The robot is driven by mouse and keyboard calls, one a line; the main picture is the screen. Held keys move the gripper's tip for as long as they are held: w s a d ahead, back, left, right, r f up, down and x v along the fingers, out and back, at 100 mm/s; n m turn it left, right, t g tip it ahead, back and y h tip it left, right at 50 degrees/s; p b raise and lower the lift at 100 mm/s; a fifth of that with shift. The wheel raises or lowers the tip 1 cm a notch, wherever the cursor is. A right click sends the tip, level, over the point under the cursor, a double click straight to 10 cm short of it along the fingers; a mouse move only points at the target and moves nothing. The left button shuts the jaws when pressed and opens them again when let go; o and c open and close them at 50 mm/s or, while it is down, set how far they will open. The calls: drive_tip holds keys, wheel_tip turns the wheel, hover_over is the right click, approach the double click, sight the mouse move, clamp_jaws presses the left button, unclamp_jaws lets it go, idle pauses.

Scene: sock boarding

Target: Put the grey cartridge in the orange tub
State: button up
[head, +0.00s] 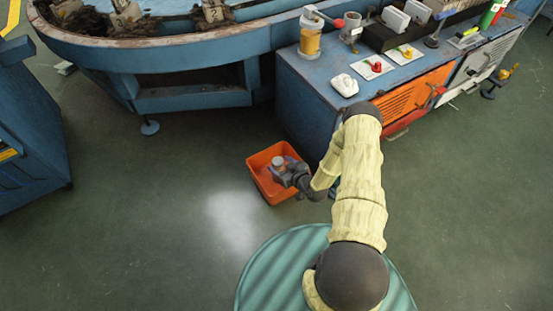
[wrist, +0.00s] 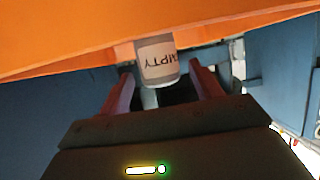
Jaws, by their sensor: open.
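The orange tub (head: 258,182) stands on the floor in the middle of the head view. My gripper (head: 281,168) is over the tub's right part, with its jaws open. The grey cartridge (head: 277,161) is at the fingertips, within the tub's outline. In the wrist view the cartridge (wrist: 157,58) has a pale label with dark letters, upside down, ending in "MPTY". It lies between my two open fingers (wrist: 163,82), with a gap on each side. The orange of the tub (wrist: 70,35) fills the top of the wrist view. Whether the cartridge touches the tub's floor I cannot tell.
A blue bench (head: 310,85) with a yellow container (head: 310,40), small cards and a white lump (head: 344,85) stands behind the tub. A round blue-rimmed basin (head: 160,48) is at the back left. The green floor (head: 120,220) left of the tub is clear.

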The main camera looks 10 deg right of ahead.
drive_tip(key=p+v, duration=0.3)
drive_tip(key=v, duration=0.4)
drive_tip(key=shift+s+d+r, duration=0.1)
drive_tip(key=shift+s+r, duration=0.05)
drive_tip(key=shift+s, duration=0.15)
